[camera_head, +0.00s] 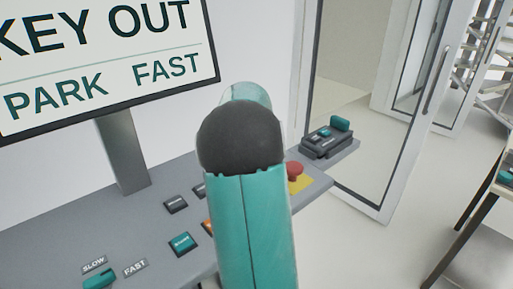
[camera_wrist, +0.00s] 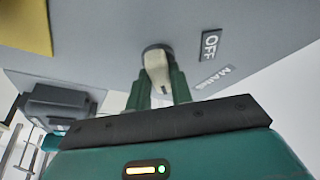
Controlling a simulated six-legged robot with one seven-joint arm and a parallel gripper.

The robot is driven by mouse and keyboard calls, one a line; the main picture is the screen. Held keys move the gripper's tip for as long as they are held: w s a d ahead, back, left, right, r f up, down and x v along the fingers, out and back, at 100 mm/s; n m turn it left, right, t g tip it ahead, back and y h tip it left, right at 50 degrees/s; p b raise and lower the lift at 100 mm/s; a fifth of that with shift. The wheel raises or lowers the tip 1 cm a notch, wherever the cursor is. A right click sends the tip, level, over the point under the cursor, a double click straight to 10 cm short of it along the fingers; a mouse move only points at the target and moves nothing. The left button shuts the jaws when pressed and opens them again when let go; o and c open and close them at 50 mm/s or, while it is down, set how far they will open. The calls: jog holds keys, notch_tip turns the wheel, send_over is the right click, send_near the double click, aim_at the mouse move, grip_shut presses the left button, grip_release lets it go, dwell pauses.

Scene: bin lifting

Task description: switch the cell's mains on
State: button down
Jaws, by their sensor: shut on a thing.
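The mains switch (camera_wrist: 156,66) is a pale lever handle on a dark round base, on the grey console face in the wrist view. An OFF label (camera_wrist: 209,45) and a MAINS label (camera_wrist: 213,77) lie to its right. The handle's near end, with a dark mark, points down the picture, not at the OFF label. No ON label shows. My gripper (camera_wrist: 160,86) is shut on the handle, one green finger on each side. In the head view my arm covers this part, so switch and gripper are hidden there.
The console (camera_head: 140,215) carries several buttons, a SLOW/FAST selector (camera_head: 99,279) and a red emergency button (camera_head: 295,170) on yellow. A screen (camera_head: 110,60) reads KEY OUT, PARK, FAST. A grey device (camera_head: 328,138) sits at the console's right end, near a glass door (camera_head: 385,110).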

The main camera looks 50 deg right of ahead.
dwell(0.4)
jog(key=c, duration=1.2)
grip_release()
jog(key=shift+c, duration=0.2)
jog(key=shift+r, duration=0.1)
jog(key=v, duration=1.3)
jog(key=shift+r, duration=0.35)
